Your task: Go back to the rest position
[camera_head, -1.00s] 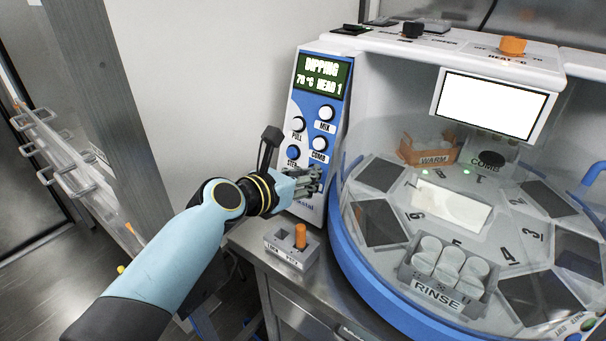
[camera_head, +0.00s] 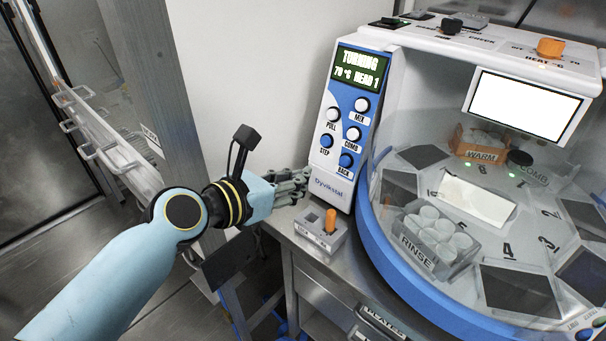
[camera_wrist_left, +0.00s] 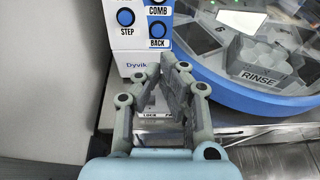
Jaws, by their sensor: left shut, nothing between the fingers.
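My left gripper (camera_head: 300,182) is in front of the lower left edge of the blue and white control panel (camera_head: 343,150), apart from its buttons. In the left wrist view the fingers (camera_wrist_left: 165,75) are shut and empty, below the STEP (camera_wrist_left: 125,17) and BACK buttons. The panel's display (camera_head: 362,69) reads "TURNING 70 °C HEAD 1". My right gripper does not show in either view.
A small grey block with an orange peg (camera_head: 330,221) stands on the metal bench just below the gripper. The round blue-rimmed machine (camera_head: 362,235) with its clear cover takes up the right side. A grey post (camera_head: 160,100) stands at left.

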